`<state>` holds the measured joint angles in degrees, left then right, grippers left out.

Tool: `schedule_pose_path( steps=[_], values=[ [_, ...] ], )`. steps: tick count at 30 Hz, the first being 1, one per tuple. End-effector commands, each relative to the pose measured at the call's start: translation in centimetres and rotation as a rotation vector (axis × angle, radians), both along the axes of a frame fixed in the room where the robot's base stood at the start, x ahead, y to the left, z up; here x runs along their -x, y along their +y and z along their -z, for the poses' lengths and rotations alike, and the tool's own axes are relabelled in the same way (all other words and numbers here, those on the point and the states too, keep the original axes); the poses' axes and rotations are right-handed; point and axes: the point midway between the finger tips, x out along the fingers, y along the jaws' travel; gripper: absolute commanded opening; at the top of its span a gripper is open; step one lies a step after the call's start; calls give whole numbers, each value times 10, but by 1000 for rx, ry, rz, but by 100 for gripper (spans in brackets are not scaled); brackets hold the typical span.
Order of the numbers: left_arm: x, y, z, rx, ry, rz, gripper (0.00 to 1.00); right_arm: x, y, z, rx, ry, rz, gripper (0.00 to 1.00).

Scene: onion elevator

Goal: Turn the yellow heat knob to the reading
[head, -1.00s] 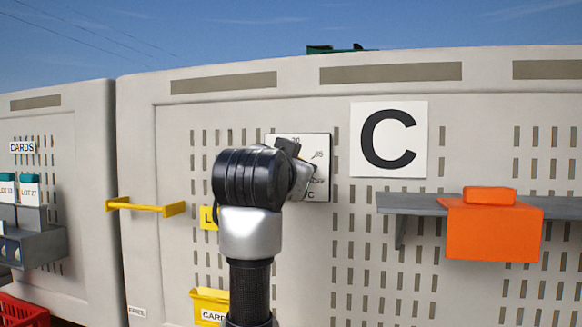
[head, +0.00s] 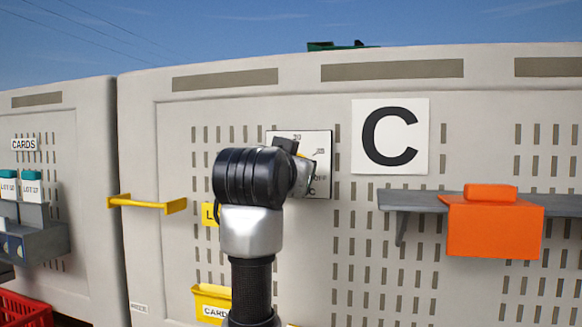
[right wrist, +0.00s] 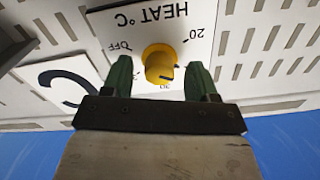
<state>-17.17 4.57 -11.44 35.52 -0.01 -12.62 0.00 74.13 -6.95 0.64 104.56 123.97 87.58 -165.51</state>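The heat panel (head: 322,187) is a white plate on the perforated wall, left of the C sign. My right gripper (head: 303,168) is in front of it and hides the knob in the head view. In the right wrist view, which shows the panel upside down, the yellow knob (right wrist: 158,62) sits between the two green fingers of the right gripper (right wrist: 161,72). Gaps show on both sides of the knob, so the fingers are open around it. A dark mark is on the knob's lower side there. OFF and 20 are legible; another number is partly hidden. My left gripper is not in view.
A C sign (head: 390,137) hangs right of the panel. A grey shelf (head: 412,201) with an orange box (head: 493,228) juts out farther right. A yellow bar (head: 147,204) sticks out at left, and a yellow bin (head: 211,300) is below.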

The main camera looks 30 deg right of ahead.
Motion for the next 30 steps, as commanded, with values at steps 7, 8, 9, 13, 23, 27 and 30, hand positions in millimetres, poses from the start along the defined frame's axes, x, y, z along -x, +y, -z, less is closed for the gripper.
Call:
schedule_pose_path(
  steps=[7, 8, 9, 13, 23, 27, 30],
  values=[
    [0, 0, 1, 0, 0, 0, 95, 2, 1, -1, 2, -4, 0, 58],
    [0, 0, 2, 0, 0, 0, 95, 2, 3, -1, 3, -5, -1, 58],
    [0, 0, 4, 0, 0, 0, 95, 4, 5, -1, 3, -5, -2, 58],
    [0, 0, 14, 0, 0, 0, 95, 17, 20, 1, 3, -9, -3, 58],
    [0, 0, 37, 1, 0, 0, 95, 58, 69, 1, 0, -6, -3, 58],
    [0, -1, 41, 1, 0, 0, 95, 68, 80, 0, 2, -3, -2, 58],
    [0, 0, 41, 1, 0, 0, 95, 70, 83, -1, 1, -2, -1, 58]
  ],
)
